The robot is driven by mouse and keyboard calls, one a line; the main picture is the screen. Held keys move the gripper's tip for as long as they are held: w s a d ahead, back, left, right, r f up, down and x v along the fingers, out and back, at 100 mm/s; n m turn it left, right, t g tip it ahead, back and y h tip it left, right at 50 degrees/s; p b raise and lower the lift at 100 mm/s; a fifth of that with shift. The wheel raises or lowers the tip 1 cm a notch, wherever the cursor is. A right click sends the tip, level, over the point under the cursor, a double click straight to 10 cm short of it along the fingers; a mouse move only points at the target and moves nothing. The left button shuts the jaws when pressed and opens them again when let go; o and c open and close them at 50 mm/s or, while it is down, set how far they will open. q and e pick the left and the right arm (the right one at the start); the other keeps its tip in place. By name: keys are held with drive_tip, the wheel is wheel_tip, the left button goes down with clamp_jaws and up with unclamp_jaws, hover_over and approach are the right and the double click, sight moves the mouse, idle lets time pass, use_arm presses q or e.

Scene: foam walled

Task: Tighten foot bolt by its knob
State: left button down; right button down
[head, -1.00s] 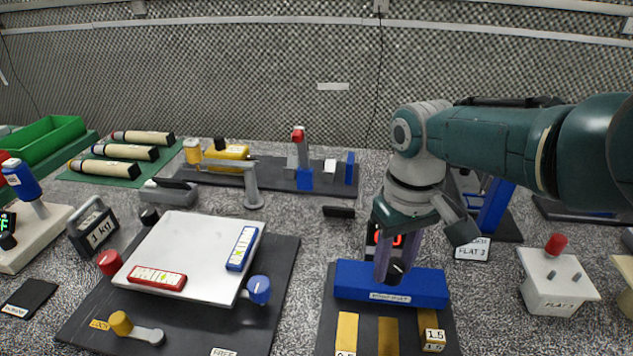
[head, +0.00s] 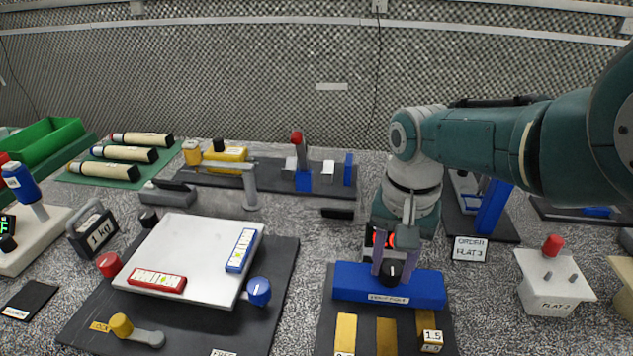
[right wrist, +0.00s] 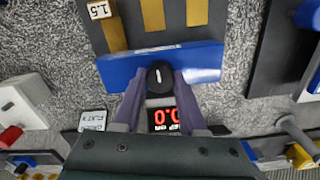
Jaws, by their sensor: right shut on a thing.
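The black knob (head: 391,272) stands on the blue block (head: 350,278), which carries a small white label on its front. My right gripper (head: 392,268) comes from above and behind, with its purple fingers on either side of the knob, shut on it. In the right wrist view the round knob (right wrist: 160,76), with a white mark line on its top, sits between the two fingertips (right wrist: 159,80) against the blue block (right wrist: 205,62). A display with red digits (right wrist: 162,120) lies just behind the knob, partly hidden by my gripper in the head view. My left gripper is not in view.
A dark board with yellow strips (head: 346,330) and a 1.5 block (head: 431,341) lies in front of the blue block. A sign (head: 470,249) stands at its right, a white box with a red knob (head: 552,280) further right. A white plate (head: 190,255) is at left.

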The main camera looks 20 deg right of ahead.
sight(392, 267)
drive_tip(key=shift+a+r, duration=0.1)
idle(0.4)
drive_tip(key=shift+c, duration=2.3)
unclamp_jaws()
wheel_tip(392, 267, up, 9)
drive_tip(key=p, duration=0.7)
drive_tip(key=shift+p, duration=0.35)
drive_tip(key=shift+r, duration=0.45)
drive_tip(key=shift+f, duration=0.1)
